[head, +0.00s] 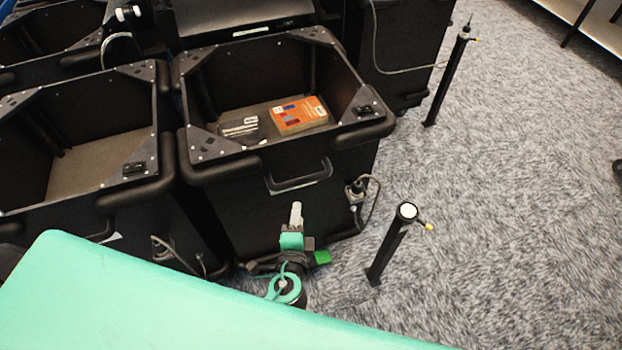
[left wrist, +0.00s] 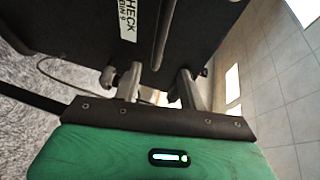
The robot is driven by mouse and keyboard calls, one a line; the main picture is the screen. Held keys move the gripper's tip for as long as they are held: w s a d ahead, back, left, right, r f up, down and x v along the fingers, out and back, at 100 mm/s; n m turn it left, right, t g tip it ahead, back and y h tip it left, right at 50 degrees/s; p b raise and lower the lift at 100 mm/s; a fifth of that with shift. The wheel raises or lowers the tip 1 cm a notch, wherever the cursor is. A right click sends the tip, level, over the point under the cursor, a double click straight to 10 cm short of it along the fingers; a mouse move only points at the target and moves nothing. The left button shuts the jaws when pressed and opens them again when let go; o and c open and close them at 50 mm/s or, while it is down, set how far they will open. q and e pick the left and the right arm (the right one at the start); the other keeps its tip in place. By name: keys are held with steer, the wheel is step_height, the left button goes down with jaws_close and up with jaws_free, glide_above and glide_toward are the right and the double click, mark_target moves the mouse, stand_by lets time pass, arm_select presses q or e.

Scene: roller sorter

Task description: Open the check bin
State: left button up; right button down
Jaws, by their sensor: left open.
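The check bin (head: 240,200) is a black, open-topped bin in the middle of the head view, with a black bar handle (head: 298,180) on its front. In the left wrist view a white label (left wrist: 127,22) reading "CHECK" is on its front. A bar that looks like the handle (left wrist: 163,35) lies beyond the fingertips, roughly in line with the gap between them. My left gripper (head: 296,213) is open and empty, in front of the bin and below the handle in the picture. Its two fingers show apart in the left wrist view (left wrist: 158,82). My right gripper is out of view.
An orange box (head: 299,115) and a small dark item (head: 240,127) lie inside the check bin. Another black bin (head: 105,155) stands close on the left. Black posts (head: 390,243) (head: 449,80) stand on the right. Grey carpet (head: 510,200) is open there.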

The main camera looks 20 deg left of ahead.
mark_target(302, 184)
arm_select(q)
steer(key=p+x, duration=0.3)
steer(key=x, duration=1)
steer(key=shift+w+a+f, duration=0.1)
steer(key=shift+f, duration=0.05)
steer(key=shift+c, duration=0.3)
jaws_close()
